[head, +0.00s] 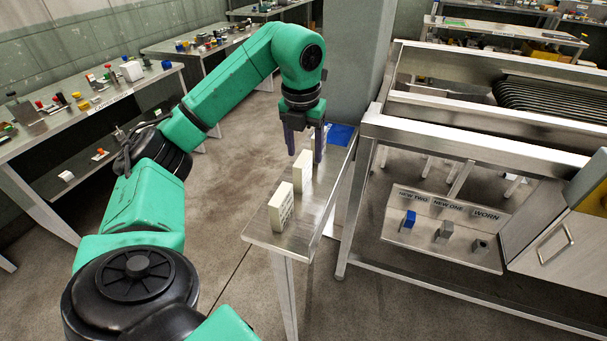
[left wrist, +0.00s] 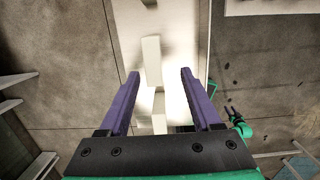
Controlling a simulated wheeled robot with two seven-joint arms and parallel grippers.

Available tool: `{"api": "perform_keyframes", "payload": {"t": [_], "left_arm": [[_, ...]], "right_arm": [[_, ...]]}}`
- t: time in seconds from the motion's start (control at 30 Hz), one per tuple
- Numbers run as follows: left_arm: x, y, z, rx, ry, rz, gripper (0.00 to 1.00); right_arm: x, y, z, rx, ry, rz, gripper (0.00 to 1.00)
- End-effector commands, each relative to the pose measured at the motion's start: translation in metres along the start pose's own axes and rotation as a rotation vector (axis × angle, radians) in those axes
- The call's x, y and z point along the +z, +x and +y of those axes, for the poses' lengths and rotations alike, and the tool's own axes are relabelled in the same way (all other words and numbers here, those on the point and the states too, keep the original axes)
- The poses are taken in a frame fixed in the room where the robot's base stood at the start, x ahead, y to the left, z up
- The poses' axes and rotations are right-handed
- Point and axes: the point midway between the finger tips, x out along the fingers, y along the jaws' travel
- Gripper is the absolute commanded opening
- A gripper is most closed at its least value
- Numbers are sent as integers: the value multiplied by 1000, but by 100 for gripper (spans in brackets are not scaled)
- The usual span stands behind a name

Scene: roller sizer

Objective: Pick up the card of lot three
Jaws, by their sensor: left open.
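Pale block-like cards stand upright in a row on a narrow metal table (head: 262,236). The front card (head: 282,207) has dark writing on its face, too small to read. A second card (head: 303,172) stands behind it. I cannot tell which card is lot three.
A blue item (head: 342,134) lies at the table's far end, beside a grey pillar (head: 357,60). A metal roller machine frame (head: 470,136) stands close on the right. Below it, a panel (head: 440,252) reads NEW TWO, NEW ONE, WORN. A cluttered bench (head: 120,98) stands left.

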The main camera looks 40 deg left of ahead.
Motion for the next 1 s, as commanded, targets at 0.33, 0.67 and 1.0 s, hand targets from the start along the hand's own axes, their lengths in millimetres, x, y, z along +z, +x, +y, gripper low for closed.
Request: {"api": "perform_keyframes", "payload": {"t": [0.33,0.67,1.0], "left_arm": [[1,54,1,1,1,5,65],[2,70,0,-2,2,-1,57],[2,70,0,-2,2,-1,0]], "right_arm": [[2,-14,-6,-9,6,-5,50],[-2,-14,-6,-9,1,3,50],[-1,-14,-4,-6,1,0,50]]}}
